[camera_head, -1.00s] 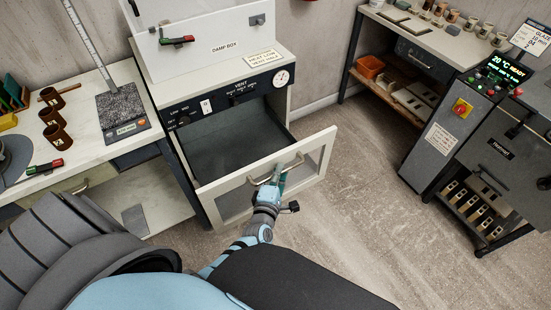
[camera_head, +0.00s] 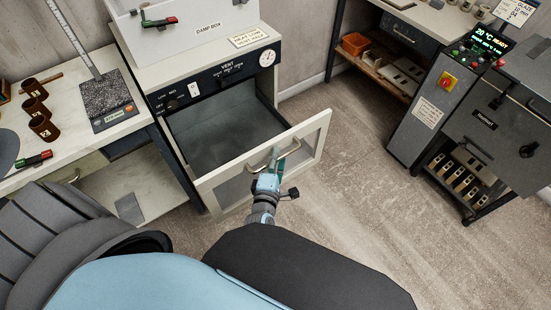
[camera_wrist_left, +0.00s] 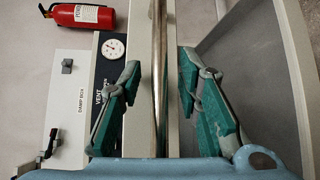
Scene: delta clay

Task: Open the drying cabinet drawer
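The drying cabinet, labelled DAMP BOX (camera_head: 208,27), stands against the wall. Its deep drawer (camera_head: 318,138) is pulled well out, and its dark interior shows. The drawer front has a curved metal handle (camera_head: 252,167). My left gripper (camera_head: 275,167) is at this handle, in front of the drawer front. In the left wrist view the handle bar (camera_wrist_left: 160,45) runs between the teal fingers of my left gripper (camera_wrist_left: 160,80). A gap shows on each side of the bar, so the fingers are open around it. My right gripper is not in view.
A worktop (camera_head: 75,135) with brown cups and a scale is at left. A kiln (camera_head: 490,120) with a control panel stands at right. Bare floor (camera_head: 350,215) lies right of the drawer. A red extinguisher (camera_wrist_left: 80,15) shows in the left wrist view.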

